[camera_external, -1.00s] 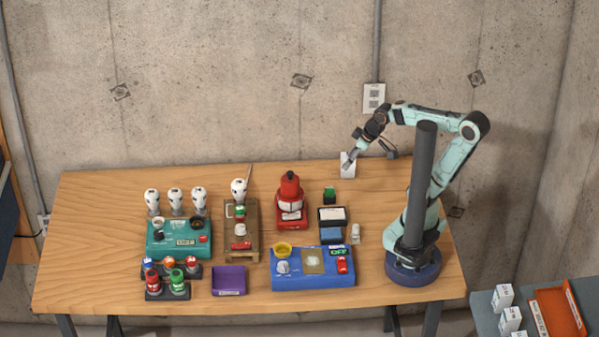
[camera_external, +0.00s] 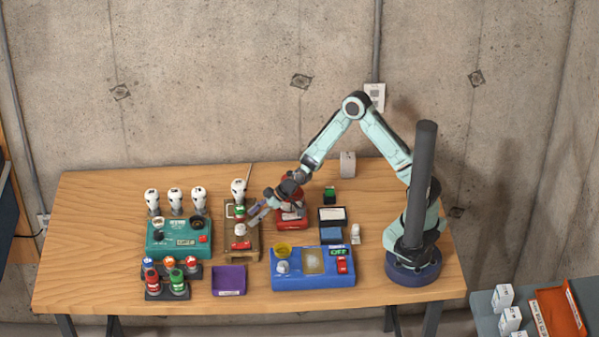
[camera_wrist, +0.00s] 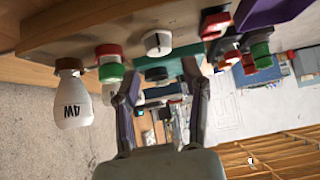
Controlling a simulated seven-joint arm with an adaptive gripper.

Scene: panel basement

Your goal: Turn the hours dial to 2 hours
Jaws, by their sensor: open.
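A white dial (camera_external: 240,229) stands on a wooden stand (camera_external: 229,251), with a red part in front and a green part behind. In the wrist view a white dial (camera_wrist: 157,43) with a dark line sits just beyond my fingertips. It seems to be that stand's dial; no hours label or setting is readable. Other pale dials show on the teal box (camera_external: 158,223) and on the blue box (camera_external: 282,267). My gripper (camera_external: 252,218) is above the stand's right side, angled down to the left. In the wrist view its fingers (camera_wrist: 160,80) are apart, with nothing held.
A white bulb-shaped piece (camera_external: 239,187) stands at the stand's back and shows in the wrist view (camera_wrist: 72,100). A red machine (camera_external: 291,205) is right of the stand, under my wrist. A purple tray (camera_external: 229,281) is in front. Several small bottles stand at the front left.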

